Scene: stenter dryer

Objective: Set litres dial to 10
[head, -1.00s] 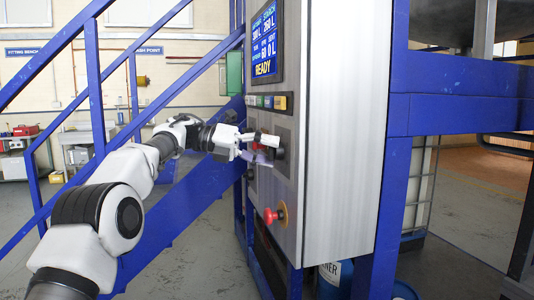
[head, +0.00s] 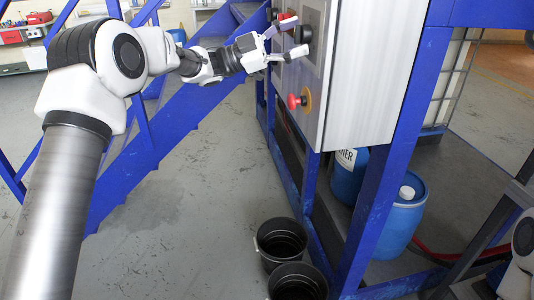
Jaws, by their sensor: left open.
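A dark round dial (head: 305,34) sits on the grey control cabinet (head: 365,75) at the top of the head view. I cannot read its markings or tell its setting. My left gripper (head: 296,37) is open in front of the panel. Its two light fingers point at the dial, one above and one below. I cannot tell whether they touch it. A red control shows just behind the upper finger and is partly hidden. The cabinet's display is out of view. My right gripper is out of view.
A red mushroom button (head: 294,102) on a yellow base sticks out below the dial. Blue frame posts (head: 385,185) stand at the right. Two black buckets (head: 281,240) and a blue drum (head: 400,222) stand below. Blue stairs (head: 135,165) rise behind my left arm. The grey floor left of the buckets is open.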

